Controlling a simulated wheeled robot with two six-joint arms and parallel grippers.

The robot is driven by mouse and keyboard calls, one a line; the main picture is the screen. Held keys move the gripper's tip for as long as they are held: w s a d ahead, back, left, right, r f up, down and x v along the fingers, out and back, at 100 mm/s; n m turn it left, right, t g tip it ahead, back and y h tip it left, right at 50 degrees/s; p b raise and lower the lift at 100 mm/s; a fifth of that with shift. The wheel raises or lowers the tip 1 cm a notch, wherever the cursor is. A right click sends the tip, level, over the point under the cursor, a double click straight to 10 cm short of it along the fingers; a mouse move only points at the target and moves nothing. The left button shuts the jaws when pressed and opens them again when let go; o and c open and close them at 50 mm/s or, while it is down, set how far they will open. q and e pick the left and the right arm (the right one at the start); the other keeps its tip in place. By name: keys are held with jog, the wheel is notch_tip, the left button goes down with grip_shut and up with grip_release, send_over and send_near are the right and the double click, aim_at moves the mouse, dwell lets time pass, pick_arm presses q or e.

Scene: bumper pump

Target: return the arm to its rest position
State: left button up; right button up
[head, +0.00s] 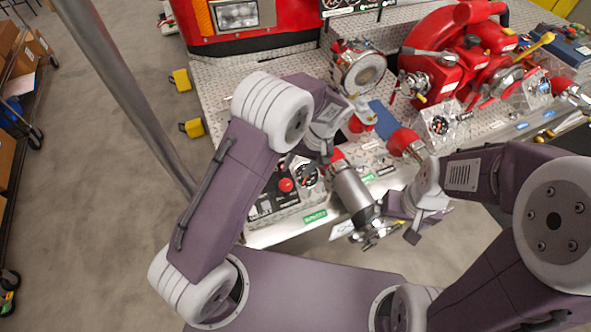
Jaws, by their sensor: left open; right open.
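My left arm rises from the lower left, bends at a high elbow and points toward the pump panel. My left gripper (309,158) is open above the panel, partly hidden by its own wrist. My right gripper (405,222) is open beside the lower end of a grey metal cylinder (352,193) with a red collar. I see nothing held in either gripper. Whether the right gripper touches the cylinder, I cannot tell.
A control panel (273,203) with a red button and gauge lies below my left gripper. A red pump (455,60) and hose fittings crowd the metal tread deck (215,85). A grey pole (125,90) stands left of my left arm.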

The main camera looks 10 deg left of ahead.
pick_arm(q)
jog(key=s+a+r+n+h, duration=0.1)
jog(key=a+r+n, duration=0.2)
jog(key=a+r, duration=0.45)
jog(key=s+a+f+m+t+h, duration=0.1)
jog(key=s, duration=0.5)
jog(key=s+f+m+t+h, duration=0.1)
jog(key=s+f+m+h, duration=0.1)
jog(key=s, duration=0.5)
jog(key=shift+a+m, duration=0.3)
jog(key=shift+a, duration=0.1)
jog(key=shift+s+r, duration=0.1)
jog(key=shift+s, duration=0.1)
dwell(3.0)
